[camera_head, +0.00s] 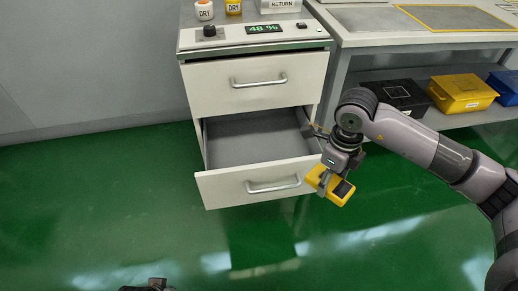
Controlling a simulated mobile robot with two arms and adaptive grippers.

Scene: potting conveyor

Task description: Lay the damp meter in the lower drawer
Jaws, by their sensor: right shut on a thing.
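The lower drawer (250,183) of the white cabinet is pulled open, and its visible grey inside is empty. The yellow damp meter (345,196) with a dark face is in my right gripper (328,180), which is shut on it. The gripper holds the meter tilted, at the right front corner of the drawer in the picture; the exact gap between them is hard to tell. A small dark part of my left gripper (150,286) shows at the bottom edge; its fingers cannot be made out.
The upper drawer (270,82) is shut above the open one. The cabinet top (229,33) carries a display, a knob and small "DRY" containers. A bench (372,38) at right has black, yellow and blue boxes on its shelf. The green floor (90,210) at left is clear.

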